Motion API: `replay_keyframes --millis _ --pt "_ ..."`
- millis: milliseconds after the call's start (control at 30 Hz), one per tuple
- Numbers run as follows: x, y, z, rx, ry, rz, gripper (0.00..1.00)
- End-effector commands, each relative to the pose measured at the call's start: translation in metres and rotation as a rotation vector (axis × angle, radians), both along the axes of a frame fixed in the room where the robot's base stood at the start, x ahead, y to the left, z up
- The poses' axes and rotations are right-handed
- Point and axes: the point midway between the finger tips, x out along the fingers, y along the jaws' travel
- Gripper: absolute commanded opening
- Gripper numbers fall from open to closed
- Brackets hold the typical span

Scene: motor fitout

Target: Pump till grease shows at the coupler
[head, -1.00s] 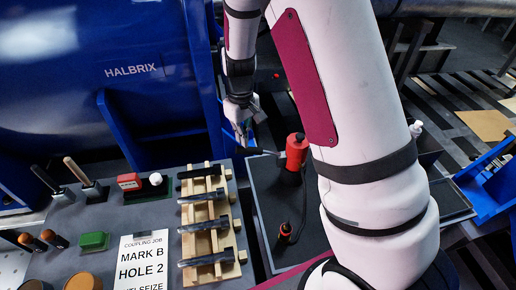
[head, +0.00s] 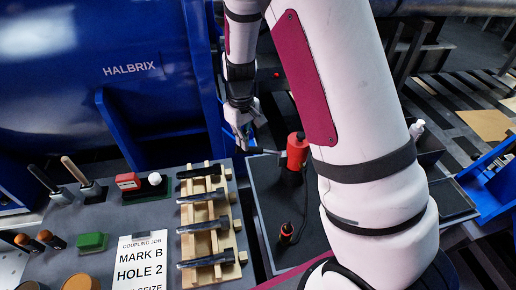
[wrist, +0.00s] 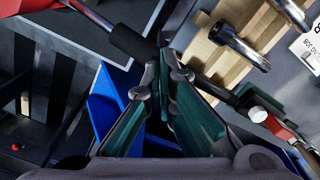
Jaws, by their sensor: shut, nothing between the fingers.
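A red grease pump (head: 297,152) stands upright in the dark tray right of the bench; part of it also shows at the top left of the wrist view (wrist: 30,5). Its lever ends in a black grip (wrist: 131,42) that points left toward my gripper. A small orange-and-black piece (head: 286,232), possibly the coupler, stands lower in the tray with a thin line running up from it. No grease can be made out on it. My gripper (wrist: 160,62) is shut and empty, its fingertips right at the grip's end. I cannot tell whether they touch it.
A wooden rack (head: 217,225) with several dark metal bolts stands left of the tray. The blue HALBRIX motor (head: 130,70) fills the back left.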

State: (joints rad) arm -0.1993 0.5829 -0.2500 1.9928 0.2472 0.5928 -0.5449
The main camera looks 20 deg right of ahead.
Motion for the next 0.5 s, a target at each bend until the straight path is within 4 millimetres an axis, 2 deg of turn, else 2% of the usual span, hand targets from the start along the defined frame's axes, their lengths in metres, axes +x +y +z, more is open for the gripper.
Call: replay_keyframes --millis 500 --pt "-0.001 -0.002 -0.031 -0.002 0.005 -0.002 0.0"
